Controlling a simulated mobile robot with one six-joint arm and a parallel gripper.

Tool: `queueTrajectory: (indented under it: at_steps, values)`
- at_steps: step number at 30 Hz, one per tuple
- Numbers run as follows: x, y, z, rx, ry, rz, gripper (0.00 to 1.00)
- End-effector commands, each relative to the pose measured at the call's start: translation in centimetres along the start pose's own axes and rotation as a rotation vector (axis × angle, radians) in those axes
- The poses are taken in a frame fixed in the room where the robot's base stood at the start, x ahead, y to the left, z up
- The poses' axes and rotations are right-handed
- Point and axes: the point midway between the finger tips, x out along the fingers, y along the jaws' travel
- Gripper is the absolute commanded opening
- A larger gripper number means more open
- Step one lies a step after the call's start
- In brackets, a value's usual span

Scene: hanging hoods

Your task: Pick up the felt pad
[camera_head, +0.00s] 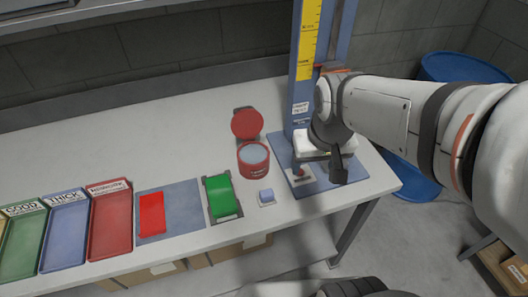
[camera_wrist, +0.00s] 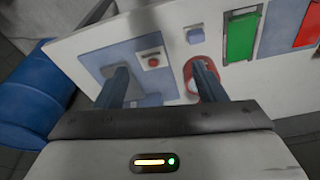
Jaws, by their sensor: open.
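No piece is plainly marked as the felt pad; I cannot tell which it is. A flat red slab (camera_head: 151,214) lies on a grey-blue mat (camera_head: 183,198). A green piece (camera_head: 223,195) sits on a dark holder right of it. A small pale-blue block (camera_head: 266,195) lies on a white square near the front edge. All three also show in the wrist view: red slab (camera_wrist: 307,25), green piece (camera_wrist: 240,38) and block (camera_wrist: 195,35). My gripper (camera_head: 330,165) is open and empty above the gauge's blue base; its fingers (camera_wrist: 161,72) frame a red button below.
A blue stand with a yellow scale (camera_head: 309,35) rises beside my arm. An open red round tin (camera_head: 253,159) stands left of the blue base (camera_head: 345,182). Labelled green, blue and red trays (camera_head: 111,220) line the left. A blue barrel (camera_head: 450,68) stands at right. The back left tabletop is clear.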

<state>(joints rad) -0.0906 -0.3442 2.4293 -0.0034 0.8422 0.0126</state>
Motion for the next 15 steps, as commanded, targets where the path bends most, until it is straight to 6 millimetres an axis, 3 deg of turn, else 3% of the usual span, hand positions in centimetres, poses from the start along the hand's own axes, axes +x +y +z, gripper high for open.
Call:
queueTrajectory:
  at_steps: [1,9,15]
  values:
    - [2.4,-1.0,-0.9,-0.028,-0.036,-0.006,0.64]
    - [11.8,-6.0,-4.3,-0.14,-0.157,-0.021,0.64]
    - [16.1,-8.3,-4.9,-0.186,-0.205,-0.021,0.64]
